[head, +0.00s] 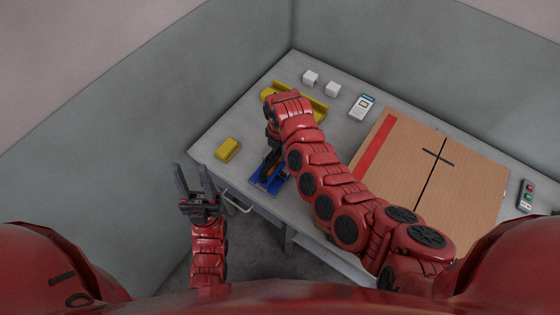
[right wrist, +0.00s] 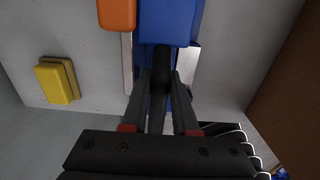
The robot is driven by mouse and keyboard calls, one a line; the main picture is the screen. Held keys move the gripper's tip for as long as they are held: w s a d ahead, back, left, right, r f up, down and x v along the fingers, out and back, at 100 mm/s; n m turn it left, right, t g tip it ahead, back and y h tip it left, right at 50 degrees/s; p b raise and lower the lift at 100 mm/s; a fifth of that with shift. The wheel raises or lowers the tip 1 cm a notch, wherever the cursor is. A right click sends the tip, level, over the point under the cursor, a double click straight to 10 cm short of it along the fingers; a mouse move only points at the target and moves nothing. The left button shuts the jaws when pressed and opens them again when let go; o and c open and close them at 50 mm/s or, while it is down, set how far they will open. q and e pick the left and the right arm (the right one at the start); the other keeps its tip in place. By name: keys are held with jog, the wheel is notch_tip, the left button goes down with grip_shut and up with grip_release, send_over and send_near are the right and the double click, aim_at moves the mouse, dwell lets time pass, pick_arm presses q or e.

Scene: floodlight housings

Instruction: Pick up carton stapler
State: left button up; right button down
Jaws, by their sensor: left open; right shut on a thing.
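The carton stapler (right wrist: 168,22) looks like a blue tool with a dark grip, seen close in the right wrist view. An orange part (right wrist: 116,14) shows beside its blue body. In the head view its blue part (head: 266,183) is at the table's front edge, partly covered by my right arm. My right gripper (right wrist: 160,88) is shut on the dark grip, between its two fingers. I cannot tell whether the stapler touches the table. My left gripper (head: 192,180) is open and empty, in front of the table's left end, apart from the stapler.
A yellow block (head: 228,149) lies left of the stapler. A yellow holder (head: 312,106) is behind my right arm. White cubes (head: 310,78) and a white device (head: 362,107) stand at the back. A large carton (head: 420,180) fills the right side; a button box (head: 526,196) lies beyond.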

dwell(0.7)
jog(key=shift+w+r+b, duration=0.1)
jog(key=shift+r+b, duration=0.3)
jog(key=shift+r, duration=0.3)
notch_tip(320, 180, up, 2)
jog(key=shift+a+r+b, duration=0.1)
jog(key=shift+b, duration=0.4)
jog(key=s+a+r, duration=0.1)
jog(key=s, duration=1.4)
jog(key=w+a+r+m+b, duration=0.1)
jog(key=w+a+r+m, duration=0.15)
jog(key=w, duration=0.35)
jog(key=w+a+r+m, duration=0.1)
jog(key=w+a+r, duration=0.15)
jog(key=w, duration=0.45)
jog(key=w+d+r+m+b, duration=0.2)
jog(key=w+d+r+m, duration=0.5)
jog(key=w+m, duration=0.5)
jog(key=shift+d+r, duration=0.2)
jog(key=shift+r, duration=0.7)
jog(key=shift+s+d+r, duration=0.1)
jog(key=shift+r, duration=0.05)
